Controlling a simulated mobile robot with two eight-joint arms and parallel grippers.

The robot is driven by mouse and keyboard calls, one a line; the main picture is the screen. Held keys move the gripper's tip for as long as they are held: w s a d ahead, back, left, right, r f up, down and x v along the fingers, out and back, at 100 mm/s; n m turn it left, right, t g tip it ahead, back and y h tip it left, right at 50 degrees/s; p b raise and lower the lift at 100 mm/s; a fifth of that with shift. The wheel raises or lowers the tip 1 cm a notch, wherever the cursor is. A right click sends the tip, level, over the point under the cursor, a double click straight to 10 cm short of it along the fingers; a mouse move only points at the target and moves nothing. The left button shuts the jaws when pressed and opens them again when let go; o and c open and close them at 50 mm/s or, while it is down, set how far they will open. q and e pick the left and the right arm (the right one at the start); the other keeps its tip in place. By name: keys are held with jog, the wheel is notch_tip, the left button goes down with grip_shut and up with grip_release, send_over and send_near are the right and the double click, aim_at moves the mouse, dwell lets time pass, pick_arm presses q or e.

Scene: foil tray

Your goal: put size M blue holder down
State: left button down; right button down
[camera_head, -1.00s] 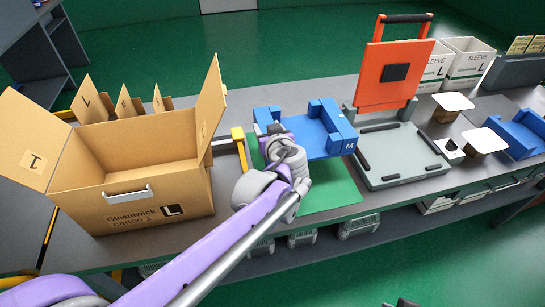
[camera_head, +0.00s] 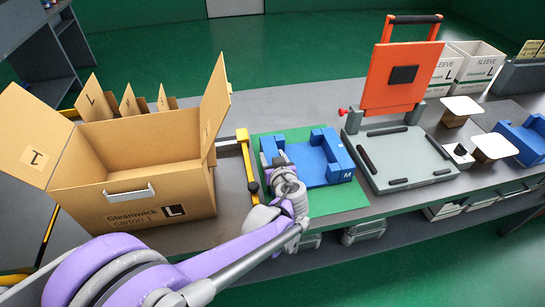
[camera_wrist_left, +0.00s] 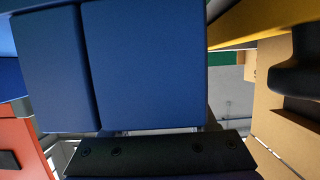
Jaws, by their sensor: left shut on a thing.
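The blue holder (camera_head: 318,172), marked M on its front right corner, sits level over the green mat (camera_head: 345,198) and appears to rest on it. The mat shows around its edges. My left gripper (camera_head: 281,164) is shut on the left end of the holder, and my wrist hides part of that end. In the left wrist view the blue holder (camera_wrist_left: 145,62) fills the upper middle, right up against the dark gripper part (camera_wrist_left: 160,152). My right gripper is not in view.
An open Gleamwick carton (camera_head: 140,200) stands left, with a yellow-and-black bar (camera_head: 247,165) between it and the mat. Right of the mat is a grey press with a raised orange lid (camera_head: 400,78). Another blue holder (camera_head: 524,140) lies at the far right.

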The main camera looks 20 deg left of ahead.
pick_arm(q)
jog(key=shift+f, duration=0.1)
jog(key=shift+c, duration=1)
grip_release()
jog(key=shift+s+d+r, duration=0.1)
jog(key=shift+r, duration=0.1)
jog(key=p+v, duration=0.1)
jog(key=v, duration=1)
jog(key=shift+s+d, duration=0.15)
jog(key=shift+s, duration=0.15)
